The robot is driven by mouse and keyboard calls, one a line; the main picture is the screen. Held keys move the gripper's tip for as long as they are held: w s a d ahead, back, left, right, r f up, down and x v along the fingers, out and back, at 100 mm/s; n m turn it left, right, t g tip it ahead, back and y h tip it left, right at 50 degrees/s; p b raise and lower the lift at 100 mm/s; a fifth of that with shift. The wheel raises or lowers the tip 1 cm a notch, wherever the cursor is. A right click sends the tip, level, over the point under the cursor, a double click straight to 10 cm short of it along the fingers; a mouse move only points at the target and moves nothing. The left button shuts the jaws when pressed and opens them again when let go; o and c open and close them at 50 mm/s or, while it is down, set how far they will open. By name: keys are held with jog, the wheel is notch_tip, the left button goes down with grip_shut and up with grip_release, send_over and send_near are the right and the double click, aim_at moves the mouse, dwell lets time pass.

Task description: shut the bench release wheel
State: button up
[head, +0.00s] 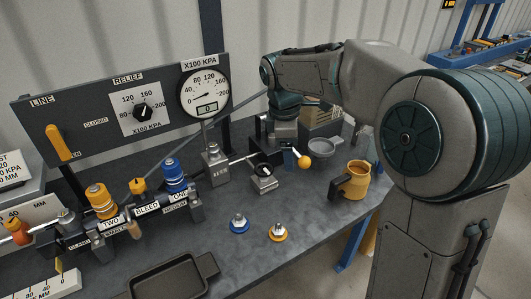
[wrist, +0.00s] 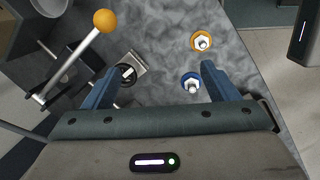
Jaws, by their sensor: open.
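A small black wheel (head: 263,169) sits on a grey metal block on the bench, with a thin rod running to it from the left. I take it for the release wheel. In the wrist view the black wheel (wrist: 125,73), with a pale mark on it, is just inside the left finger. My gripper (wrist: 157,76) is open and empty, its two blue fingers apart. In the head view the end of my arm hangs behind the wheel, and its fingers cannot be made out clearly. I cannot tell the gap in height between fingers and wheel.
An orange ball-ended lever (head: 304,161) stands beside the wheel. A blue-based fitting (head: 239,223) and an orange-based fitting (head: 278,232) stand in front. An orange mug (head: 355,180) is to the right. The gauge panel (head: 100,115) rises behind. A black tray (head: 170,280) lies at the front.

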aim_at(264, 167)
jog(key=w+a+f+n+g+y+p, duration=0.1)
jog(key=w+a+n, duration=0.2)
jog(key=w+n, duration=0.25)
jog(key=w+a+f+n+p, duration=0.1)
jog(key=w+a+n, duration=0.3)
jog(key=w, duration=0.2)
notch_tip(264, 167, down, 14)
jog(key=shift+w+d+f+p, duration=0.1)
jog(key=shift+d+f+p, duration=0.05)
jog(key=shift+p, duration=0.25)
jog(key=shift+c, duration=0.3)
jog(key=c, duration=0.9)
